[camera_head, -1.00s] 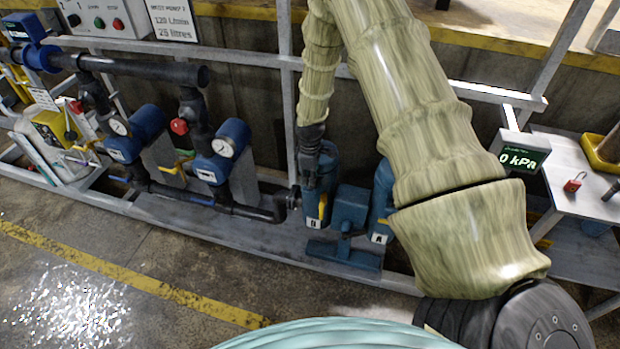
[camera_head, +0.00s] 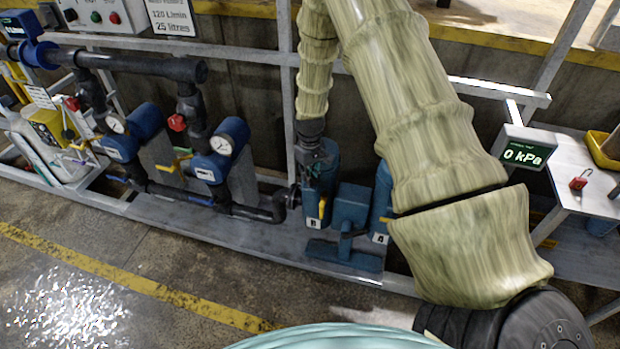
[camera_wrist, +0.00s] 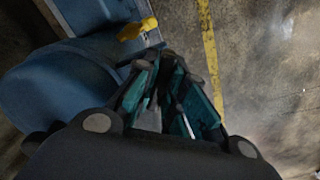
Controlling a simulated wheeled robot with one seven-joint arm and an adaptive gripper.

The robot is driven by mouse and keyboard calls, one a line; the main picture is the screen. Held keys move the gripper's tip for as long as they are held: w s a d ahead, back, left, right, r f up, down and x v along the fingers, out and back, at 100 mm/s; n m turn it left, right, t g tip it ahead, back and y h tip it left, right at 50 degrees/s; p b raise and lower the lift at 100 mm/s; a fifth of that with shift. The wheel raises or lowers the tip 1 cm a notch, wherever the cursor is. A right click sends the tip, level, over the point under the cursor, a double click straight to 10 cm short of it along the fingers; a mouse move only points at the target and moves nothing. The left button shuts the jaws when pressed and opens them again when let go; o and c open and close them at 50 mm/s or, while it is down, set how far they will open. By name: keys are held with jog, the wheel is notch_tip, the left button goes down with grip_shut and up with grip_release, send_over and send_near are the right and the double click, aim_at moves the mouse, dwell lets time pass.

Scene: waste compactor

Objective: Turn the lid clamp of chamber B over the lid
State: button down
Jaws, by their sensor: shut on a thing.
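Chamber B (camera_head: 325,180) is a blue upright cylinder with a "B" label and a yellow lever (camera_head: 322,207) on its front. My gripper (camera_head: 313,172) points down at its top, and the gripper and wrist cover much of the lid. In the wrist view my gripper's teal fingers (camera_wrist: 170,75) are closed around a thin pale grey piece (camera_wrist: 152,118), apparently the lid clamp. The clamp's angle to the lid is hard to tell. The blue body of the chamber (camera_wrist: 50,85) shows at left in the wrist view, with the yellow lever (camera_wrist: 137,29) above the fingers.
Chamber A (camera_head: 383,195) stands just right, partly behind my arm, with a blue pedestal (camera_head: 348,208) between. Pumps with gauges (camera_head: 222,145) and dark pipes fill the left. A display (camera_head: 523,154) reads 0 kPa. A red padlock (camera_head: 580,180) lies on the right table. Open floor lies in front.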

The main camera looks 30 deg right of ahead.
jog(key=m+b, duration=0.1)
jog(key=m, duration=0.4)
jog(key=shift+d+m, duration=0.1)
jog(key=shift+m, duration=0.2)
jog(key=shift+w+m+b, duration=0.1)
jog(key=shift+m+b, duration=0.3)
jog(key=shift+m, duration=1.9)
jog(key=c, duration=1.4)
grip_release()
jog(key=shift+c, duration=0.2)
notch_tip(320, 180, up, 12)
